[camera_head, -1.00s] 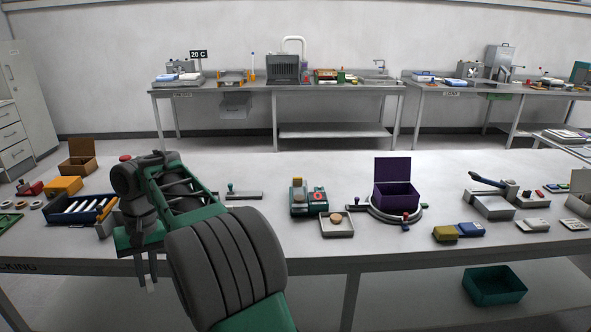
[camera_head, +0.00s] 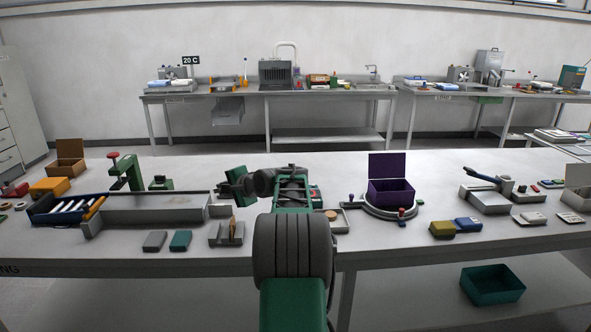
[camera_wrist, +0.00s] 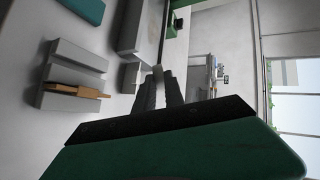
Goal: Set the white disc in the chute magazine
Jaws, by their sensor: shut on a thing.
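My gripper (camera_wrist: 159,80) is shut on a small pale piece, seen edge-on between the fingertips in the wrist view; it looks like the white disc (camera_wrist: 157,71). In the head view my gripper (camera_head: 224,188) is over the table, just right of a long grey trough; the disc is too small to make out there. This trough (camera_head: 155,208), which looks like the chute magazine, lies left of centre and also shows in the wrist view (camera_wrist: 132,32). The disc appears apart from the trough; how far, I cannot tell.
A slotted grey block (camera_head: 218,239) holding a tan wooden piece (camera_head: 232,228) stands before the trough. Grey and teal blocks (camera_head: 180,241) lie beside it.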

